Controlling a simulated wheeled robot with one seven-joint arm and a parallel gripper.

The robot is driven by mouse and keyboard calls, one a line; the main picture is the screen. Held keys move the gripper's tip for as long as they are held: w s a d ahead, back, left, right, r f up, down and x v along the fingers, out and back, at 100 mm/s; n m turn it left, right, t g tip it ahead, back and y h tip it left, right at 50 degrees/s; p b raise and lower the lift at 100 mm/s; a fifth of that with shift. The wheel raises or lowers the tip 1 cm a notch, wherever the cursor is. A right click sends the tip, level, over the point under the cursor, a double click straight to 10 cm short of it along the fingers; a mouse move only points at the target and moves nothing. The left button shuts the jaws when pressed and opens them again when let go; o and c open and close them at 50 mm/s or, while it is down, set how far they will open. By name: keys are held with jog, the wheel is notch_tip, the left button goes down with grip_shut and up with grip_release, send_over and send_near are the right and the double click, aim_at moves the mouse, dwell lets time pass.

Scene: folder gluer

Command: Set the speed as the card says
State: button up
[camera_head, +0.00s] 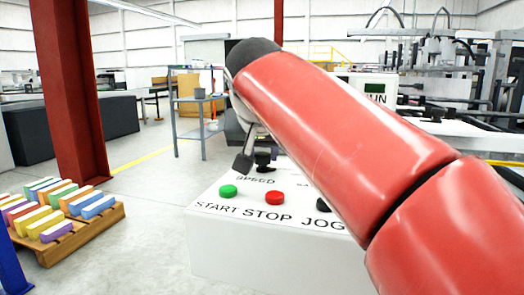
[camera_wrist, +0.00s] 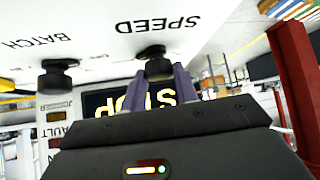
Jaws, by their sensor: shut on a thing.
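The SPEED knob (camera_head: 264,160) is a black knob on top of the white control box (camera_head: 225,240), just behind the green START and red STOP buttons. In the wrist view the SPEED knob (camera_wrist: 155,62) stands by its upside-down SPEED label, between the purple fingertips of my gripper (camera_wrist: 163,82). My gripper (camera_head: 246,160) is shut on this knob in the head view, where my red arm hides part of the scene. The knob's pointer and scale cannot be read. I cannot make out a speed card in either view.
The green START button (camera_head: 228,191), red STOP button (camera_head: 275,198) and black JOG button (camera_head: 322,204) sit along the front. A black BATCH knob (camera_wrist: 58,75) stands beside the SPEED knob. A pallet of coloured cartons (camera_head: 75,235) lies left. Clear floor separates it from the box.

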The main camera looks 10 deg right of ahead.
jog(key=o, duration=1)
jog(key=shift+c, duration=0.2)
jog(key=v, duration=0.7)
jog(key=shift+s+r, duration=0.3)
